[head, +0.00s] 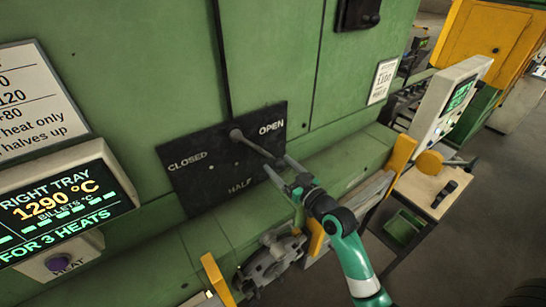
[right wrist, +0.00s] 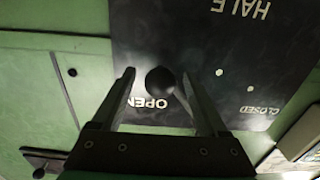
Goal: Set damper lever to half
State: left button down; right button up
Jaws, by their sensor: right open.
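The damper lever (head: 258,149) is a dark rod on a black plate (head: 190,185) marked CLOSED, HALF and OPEN. Its rod slants down and right in the head view, just beneath the word OPEN. In the right wrist view the lever's round dark knob (right wrist: 160,80) stands in front of the word OPEN. My right gripper (head: 279,163) is open at the lever's outer end. In the wrist view its two fingers (right wrist: 153,82) stand on either side of the knob, with gaps visible. My left gripper is not in view.
The plate is on a green furnace wall (head: 140,80) above a green ledge (head: 345,165). A lit display (head: 55,205) and a purple HEAT button (head: 58,263) are at left. Metal fittings (head: 270,262) and yellow brackets (head: 218,280) lie below. A wooden-topped cart (head: 425,188) stands at right.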

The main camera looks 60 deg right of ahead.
aim_at(273, 157)
jog(key=shift+x, duration=1.95)
grip_shut()
